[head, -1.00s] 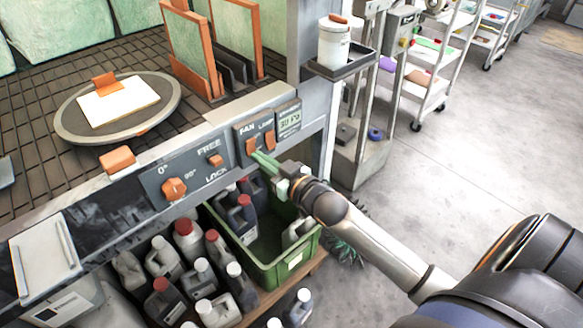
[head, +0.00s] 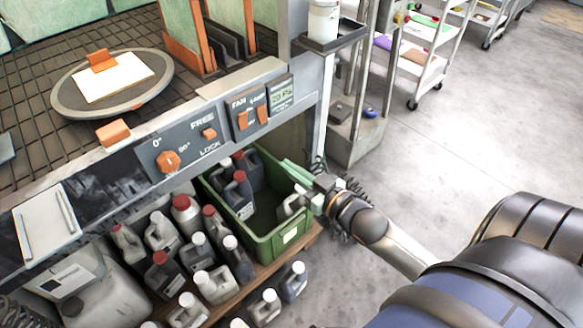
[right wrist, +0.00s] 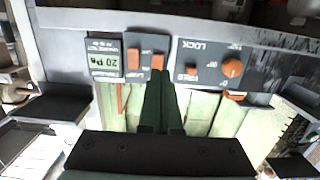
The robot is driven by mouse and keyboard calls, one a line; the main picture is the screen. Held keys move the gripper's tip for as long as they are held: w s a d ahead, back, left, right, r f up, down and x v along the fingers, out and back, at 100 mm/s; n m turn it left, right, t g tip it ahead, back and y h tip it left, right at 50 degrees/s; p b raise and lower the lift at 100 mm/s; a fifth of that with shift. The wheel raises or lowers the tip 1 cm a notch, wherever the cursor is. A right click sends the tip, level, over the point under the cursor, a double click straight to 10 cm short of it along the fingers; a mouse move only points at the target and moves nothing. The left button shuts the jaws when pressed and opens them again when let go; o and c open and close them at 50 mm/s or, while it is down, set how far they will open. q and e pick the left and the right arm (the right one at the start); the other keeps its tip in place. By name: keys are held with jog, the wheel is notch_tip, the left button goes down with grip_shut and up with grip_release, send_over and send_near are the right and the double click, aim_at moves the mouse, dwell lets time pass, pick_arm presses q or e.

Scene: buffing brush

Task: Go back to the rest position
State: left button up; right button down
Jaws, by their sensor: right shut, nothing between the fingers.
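My right gripper (head: 298,176) is in the head view, in front of the workbench and below the fan and lamp switch panel (head: 250,114). Its green fingers are together with nothing between them, and they stand clear of the switches. In the right wrist view the shut fingers (right wrist: 161,100) point toward the two orange switches (right wrist: 145,60), and the panel looks upside down. My left gripper is not in view.
A green crate (head: 270,240) with dark bottles sits on the low shelf, just below my right gripper. Several bottles (head: 190,215) stand beside it. A metal post with a small tray (head: 335,38) rises behind. The grey floor (head: 460,140) at right is open.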

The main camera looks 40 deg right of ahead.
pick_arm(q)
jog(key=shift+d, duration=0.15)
pick_arm(e)
jog(key=shift+s, duration=0.1)
